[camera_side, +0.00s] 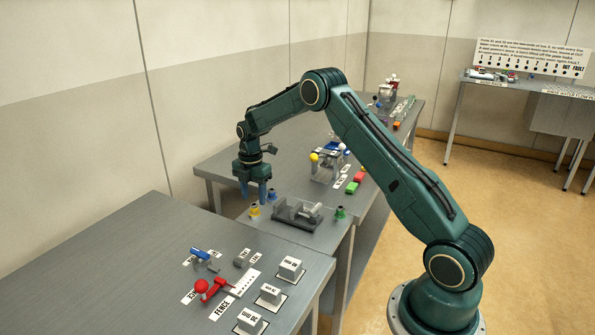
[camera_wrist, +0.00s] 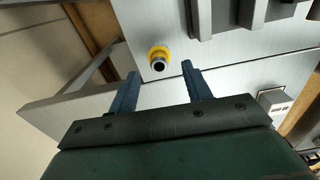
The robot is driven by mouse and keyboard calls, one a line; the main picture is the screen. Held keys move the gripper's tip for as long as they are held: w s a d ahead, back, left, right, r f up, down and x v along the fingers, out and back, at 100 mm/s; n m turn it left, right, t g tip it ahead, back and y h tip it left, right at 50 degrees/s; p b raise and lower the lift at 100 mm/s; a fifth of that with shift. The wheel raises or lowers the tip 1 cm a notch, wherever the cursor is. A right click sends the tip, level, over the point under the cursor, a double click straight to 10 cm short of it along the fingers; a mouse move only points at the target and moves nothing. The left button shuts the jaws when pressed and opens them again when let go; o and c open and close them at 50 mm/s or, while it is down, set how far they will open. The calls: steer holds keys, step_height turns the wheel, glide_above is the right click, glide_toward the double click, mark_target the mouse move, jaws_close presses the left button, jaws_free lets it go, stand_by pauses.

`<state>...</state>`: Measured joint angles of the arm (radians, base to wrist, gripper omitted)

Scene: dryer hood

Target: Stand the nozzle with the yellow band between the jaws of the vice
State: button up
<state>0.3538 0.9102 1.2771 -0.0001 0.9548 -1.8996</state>
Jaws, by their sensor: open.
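The nozzle with the yellow band (camera_side: 254,211) stands upright on the grey bench, left of the vice. In the wrist view the nozzle (camera_wrist: 158,56) shows its yellow ring and dark bore, just beyond the fingertips and between their lines. My gripper (camera_side: 256,195) points down with its blue fingers apart and empty, above and close to the nozzle. In the wrist view both fingers of my gripper (camera_wrist: 161,76) show, with clear room between them. The vice (camera_side: 290,218) is dark grey with a lighter screw part on its right. It is partly cut off in the wrist view (camera_wrist: 228,18).
A front bench (camera_side: 130,270) holds red and blue levers and labelled switches. Farther back stands a fixture with coloured parts (camera_side: 327,163).

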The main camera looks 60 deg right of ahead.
mark_target(254, 204)
steer(key=shift+f, duration=2.2)
jaws_close()
steer(key=shift+r, duration=0.2)
step_height(254, 204, up, 20)
steer(key=shift+f, duration=0.15)
steer(key=shift+f, duration=0.1)
